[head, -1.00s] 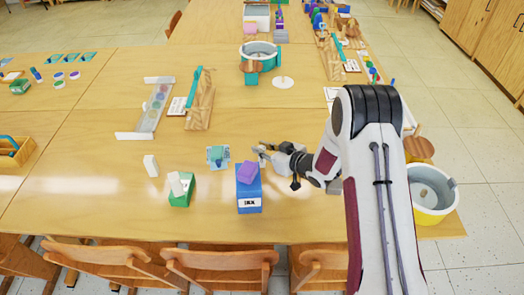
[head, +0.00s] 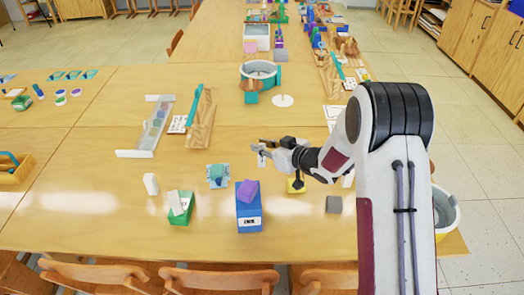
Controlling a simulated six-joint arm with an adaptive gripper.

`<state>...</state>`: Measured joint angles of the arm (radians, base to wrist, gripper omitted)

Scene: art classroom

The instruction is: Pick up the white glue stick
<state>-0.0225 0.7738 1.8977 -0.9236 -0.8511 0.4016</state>
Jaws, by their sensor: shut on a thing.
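My gripper (head: 265,151) is in the middle of the table in the head view, above the surface and behind the blue ink box. It is shut on a small pale thing, which looks like the white glue stick (head: 261,161) and hangs just below the fingertips. The thing is small, and the fingers hide part of it.
A blue ink box (head: 249,212) with a purple block (head: 248,190) on top stands in front.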

